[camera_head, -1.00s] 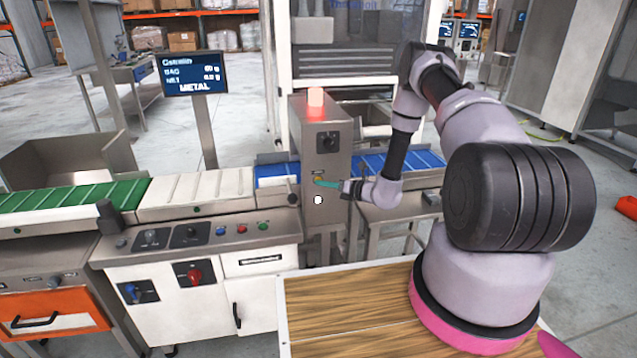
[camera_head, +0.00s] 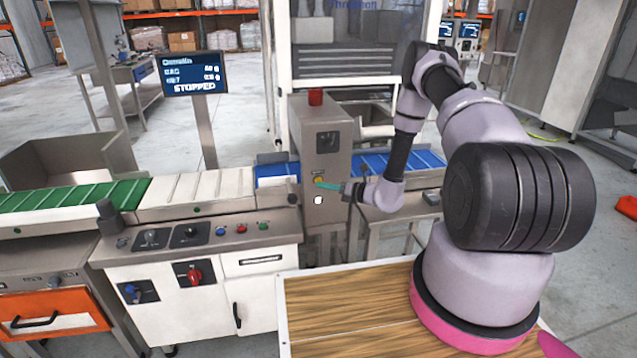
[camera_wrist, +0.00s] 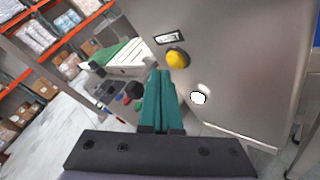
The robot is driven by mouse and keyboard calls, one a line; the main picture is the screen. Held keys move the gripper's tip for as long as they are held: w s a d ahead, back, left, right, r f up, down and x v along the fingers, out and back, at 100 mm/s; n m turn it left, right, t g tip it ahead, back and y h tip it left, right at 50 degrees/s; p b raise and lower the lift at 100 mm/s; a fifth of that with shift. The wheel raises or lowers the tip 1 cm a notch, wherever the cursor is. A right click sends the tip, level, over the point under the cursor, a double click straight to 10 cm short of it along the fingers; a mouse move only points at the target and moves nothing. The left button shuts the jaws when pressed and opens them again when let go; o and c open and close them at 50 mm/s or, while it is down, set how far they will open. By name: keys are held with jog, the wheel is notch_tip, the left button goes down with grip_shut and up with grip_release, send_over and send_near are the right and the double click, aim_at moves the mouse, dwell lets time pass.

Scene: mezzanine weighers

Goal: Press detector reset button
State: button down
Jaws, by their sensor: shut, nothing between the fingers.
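The metal detector (camera_head: 322,150) is a grey steel housing around the conveyor, with an unlit red lamp (camera_head: 315,97) on top. Its yellow reset button (camera_head: 318,180) sits on the front face. In the wrist view the yellow button (camera_wrist: 178,58) is under a small label (camera_wrist: 169,37). My gripper (camera_head: 318,184) has teal fingers, shut and empty, just below the button. In the wrist view the shut fingertips (camera_wrist: 159,75) end below and left of the button, with a visible gap between them in the picture. The display (camera_head: 191,74) reads STOPPED.
A white round spot (camera_head: 318,200) is on the detector face below the button. A control panel (camera_head: 200,236) with several knobs and coloured buttons stands to the left. Green (camera_head: 75,196) and blue (camera_head: 400,163) belts flank the detector. A wooden top (camera_head: 345,305) lies in front.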

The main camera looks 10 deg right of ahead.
jog(key=s, duration=0.5)
jog(key=shift+d, duration=0.1)
dwell(0.3)
dwell(0.4)
jog(key=s+a+r+n+g, duration=0.25)
jog(key=r+n, duration=0.35)
jog(key=r, duration=0.4)
jog(key=s+a+r+n+g, duration=0.1)
jog(key=s+r+n+g, duration=0.35)
jog(key=r, duration=0.55)
jog(key=s+a+r+n+g, duration=0.2)
jog(key=s+r+n+g, duration=0.1)
jog(key=r+n, duration=0.55)
jog(key=s+d+r+n+t+h, duration=0.3)
jog(key=s+d+r+n+h, duration=0.2)
jog(key=s+r, duration=0.4)
jog(key=s+d+r+n+t+h, duration=0.3)
jog(key=s+d+r+n+h, duration=0.2)
jog(key=s+r, duration=0.5)
jog(key=shift+s+d+n, duration=0.3)
jog(key=shift+s+d, duration=0.4)
jog(key=shift+d, duration=0.25)
jog(key=shift+r, duration=0.1)
